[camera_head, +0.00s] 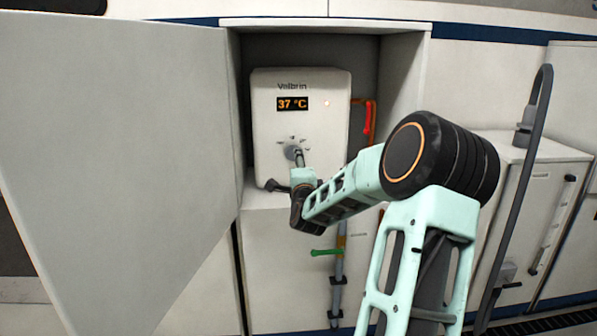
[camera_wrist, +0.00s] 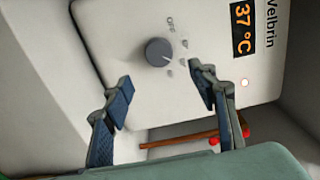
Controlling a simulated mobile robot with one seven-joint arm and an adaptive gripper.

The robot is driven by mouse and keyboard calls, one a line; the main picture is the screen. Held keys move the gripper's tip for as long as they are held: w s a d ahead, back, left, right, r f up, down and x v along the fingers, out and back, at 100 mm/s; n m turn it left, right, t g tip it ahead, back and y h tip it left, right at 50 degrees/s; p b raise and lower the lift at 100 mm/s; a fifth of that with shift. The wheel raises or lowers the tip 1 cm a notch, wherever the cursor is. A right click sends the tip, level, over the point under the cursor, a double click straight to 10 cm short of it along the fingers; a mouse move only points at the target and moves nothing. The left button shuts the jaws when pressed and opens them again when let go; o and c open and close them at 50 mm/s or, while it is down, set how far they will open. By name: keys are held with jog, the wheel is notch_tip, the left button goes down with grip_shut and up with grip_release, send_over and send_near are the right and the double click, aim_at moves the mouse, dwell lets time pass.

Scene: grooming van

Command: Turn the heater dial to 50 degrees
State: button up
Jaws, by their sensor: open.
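The white Velbrin heater (camera_head: 300,78) stands in an open cabinet, its display (camera_head: 292,104) reading 37 °C. Its grey round dial (camera_wrist: 159,52) sits on the front panel with marks around it in the wrist view. In the head view the dial (camera_head: 291,152) is partly hidden by my gripper. My gripper (camera_wrist: 164,85) is open and empty, its two fingers spread on either side below the dial in the wrist picture. The fingertips appear apart from the dial. In the head view my gripper (camera_head: 299,160) reaches toward the heater front from below right.
A large open cabinet door (camera_head: 115,130) fills the left. A red-handled pipe (camera_head: 368,122) runs right of the heater, and a green valve handle (camera_head: 326,252) is below. A grey tap or hose (camera_head: 526,130) stands on the right counter. The cabinet's right wall is close to my arm.

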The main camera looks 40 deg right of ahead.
jog(key=shift+v, duration=1.3)
